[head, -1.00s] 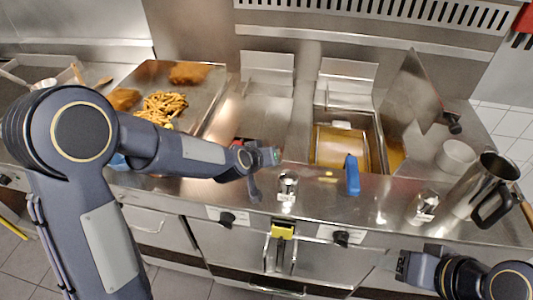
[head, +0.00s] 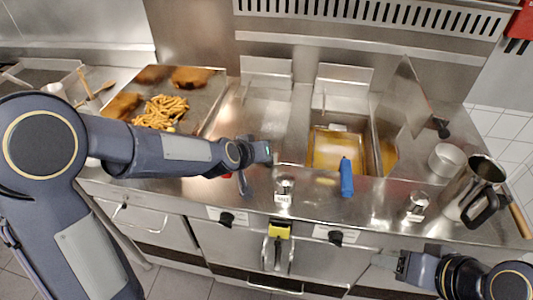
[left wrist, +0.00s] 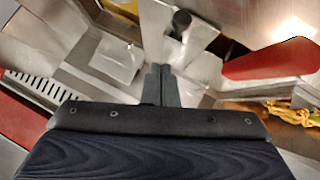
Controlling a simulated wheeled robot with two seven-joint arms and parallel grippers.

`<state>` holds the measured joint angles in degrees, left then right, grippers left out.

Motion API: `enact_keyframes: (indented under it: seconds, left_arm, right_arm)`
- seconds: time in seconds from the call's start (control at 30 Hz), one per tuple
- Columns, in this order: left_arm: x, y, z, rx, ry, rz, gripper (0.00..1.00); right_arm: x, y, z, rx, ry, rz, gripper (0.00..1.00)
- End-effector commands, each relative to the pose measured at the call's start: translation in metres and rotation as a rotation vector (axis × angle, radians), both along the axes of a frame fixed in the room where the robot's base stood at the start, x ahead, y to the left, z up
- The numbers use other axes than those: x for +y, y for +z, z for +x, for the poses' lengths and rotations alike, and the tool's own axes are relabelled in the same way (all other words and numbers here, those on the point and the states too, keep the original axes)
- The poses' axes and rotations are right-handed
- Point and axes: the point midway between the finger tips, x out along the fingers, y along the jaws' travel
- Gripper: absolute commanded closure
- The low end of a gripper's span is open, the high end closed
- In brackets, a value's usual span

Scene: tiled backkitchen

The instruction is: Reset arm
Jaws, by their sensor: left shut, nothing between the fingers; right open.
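My left arm (head: 185,150) reaches in from the left over the counter, in front of the griddle.
Fries (head: 160,112) and brown pieces lie on the griddle at left. A fryer (head: 338,150) with a blue handle (head: 347,177) is right of centre. A salt shaker (head: 284,189), another shaker (head: 417,206), a metal jug (head: 474,188) and a bowl (head: 446,160) stand on the counter.

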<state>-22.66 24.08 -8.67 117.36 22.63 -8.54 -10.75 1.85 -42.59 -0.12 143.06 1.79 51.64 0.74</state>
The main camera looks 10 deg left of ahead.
Motion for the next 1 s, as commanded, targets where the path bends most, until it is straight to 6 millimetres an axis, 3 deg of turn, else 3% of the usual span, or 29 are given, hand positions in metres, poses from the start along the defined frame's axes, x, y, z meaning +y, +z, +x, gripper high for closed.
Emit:
enact_keyframes:
  seconds: [0.1,0.23,0.73,0.87,1.0]
  left_arm:
    - [0.004,0.023,-0.02,-0.004,0.0,-0.001,1.0]
    - [0.008,0.037,-0.036,-0.005,0.001,-0.001,1.0]
    - [0.022,0.053,-0.059,0.014,-0.002,-0.031,1.0]
    - [0.045,0.072,-0.093,0.067,-0.031,-0.097,1.0]
    - [0.078,0.087,-0.156,0.143,-0.067,-0.128,1.0]
  right_arm:
    - [0.0,0.01,0.0,0.001,0.0,0.0,0.46]
    - [0.0,0.02,0.0,0.0,0.0,0.0,0.46]
    - [0.0,0.026,0.0,0.0,0.0,0.0,0.46]
    - [0.0,0.026,0.0,0.0,0.0,0.0,0.46]
    - [0.0,0.025,0.0,0.0,0.0,0.0,0.46]
